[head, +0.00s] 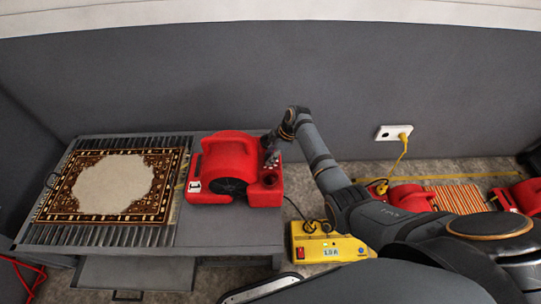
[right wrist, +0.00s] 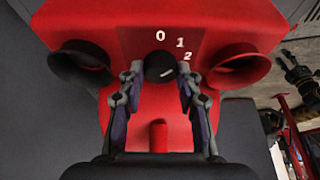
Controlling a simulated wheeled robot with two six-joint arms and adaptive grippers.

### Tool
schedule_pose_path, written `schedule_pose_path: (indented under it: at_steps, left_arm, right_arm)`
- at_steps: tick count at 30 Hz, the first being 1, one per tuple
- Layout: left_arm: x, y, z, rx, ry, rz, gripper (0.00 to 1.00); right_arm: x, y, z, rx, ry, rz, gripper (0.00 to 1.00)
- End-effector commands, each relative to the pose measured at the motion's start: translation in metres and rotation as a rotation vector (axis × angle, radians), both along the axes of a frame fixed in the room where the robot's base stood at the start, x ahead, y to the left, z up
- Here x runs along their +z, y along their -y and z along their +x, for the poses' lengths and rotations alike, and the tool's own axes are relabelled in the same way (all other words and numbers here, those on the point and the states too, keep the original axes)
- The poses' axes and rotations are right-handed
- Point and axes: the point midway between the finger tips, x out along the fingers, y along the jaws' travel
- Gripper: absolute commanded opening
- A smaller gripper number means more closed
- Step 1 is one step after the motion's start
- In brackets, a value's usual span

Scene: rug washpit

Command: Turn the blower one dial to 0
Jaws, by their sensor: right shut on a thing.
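The red blower (head: 228,165) sits on the right part of a low grey bench. Its round black dial (right wrist: 159,67) shows in the right wrist view on the red face, with white marks 0, 1 and 2 above and to the right. A short white line on the dial lies right of and a little below its middle, nearest the 2. My right gripper (right wrist: 159,72) is shut on the dial, one finger on each side. In the head view, my right gripper (head: 268,158) is at the blower's right side, and the dial is hidden. A dark jointed shape at the wrist view's right edge may be my left gripper (right wrist: 300,75).
A patterned rug (head: 115,187) lies on the slatted left part of the bench (head: 220,238). A yellow box (head: 325,247) with a cable stands on the floor right of it. A wall socket (head: 393,132) holds a yellow plug. More red machines (head: 408,197) stand at right.

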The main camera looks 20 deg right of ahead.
Motion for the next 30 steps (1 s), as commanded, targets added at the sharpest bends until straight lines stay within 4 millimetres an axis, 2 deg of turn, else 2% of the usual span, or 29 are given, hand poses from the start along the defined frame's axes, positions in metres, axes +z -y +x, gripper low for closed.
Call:
schedule_pose_path:
  at_steps: [9, 12, 21, 30]
  left_arm:
    - [-0.019, 0.000, -0.002, 0.002, -0.010, 0.000, 0.40]
    - [-0.019, 0.000, 0.016, 0.001, 0.002, 0.001, 0.40]
    - [-0.021, 0.001, 0.052, 0.001, 0.014, 0.000, 0.40]
    - [-0.018, 0.002, 0.073, 0.002, 0.020, 0.000, 0.40]
  right_arm:
    - [-0.003, 0.000, 0.003, 0.299, 0.000, 0.001, 0.03]
    - [-0.004, 0.000, 0.003, 0.392, 0.000, 0.001, 0.03]
    - [-0.003, 0.000, 0.004, 0.625, 0.001, 0.000, 0.03]
    - [-0.002, -0.001, 0.005, 0.762, 0.000, 0.000, 0.03]
